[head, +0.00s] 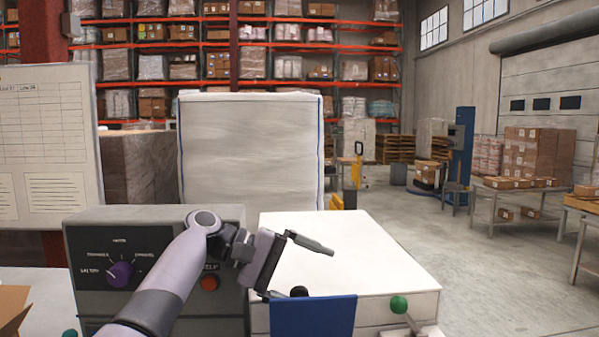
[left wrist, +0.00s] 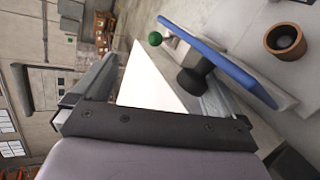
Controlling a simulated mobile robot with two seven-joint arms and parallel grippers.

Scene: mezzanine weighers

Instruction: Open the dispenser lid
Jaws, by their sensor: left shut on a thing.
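The dispenser appears to be the white box (head: 345,252) at the centre right of the head view. A blue panel (head: 312,318), apparently its lid, shows at its front with a black knob (head: 299,291) at its top edge. My left gripper (head: 298,271) is over the box's front left, its fingers around the knob's area. In the left wrist view the black knob (left wrist: 196,77) stands off the blue panel (left wrist: 222,62), close to one finger. The exact contact is hard to see. My right gripper is not in view.
A green knob (head: 398,305) on a lever sits at the box's front right. A grey unit (head: 95,225) with a purple dial (head: 120,275) and a red button (head: 209,283) stands left. A brown round container (left wrist: 285,41) shows in the wrist view.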

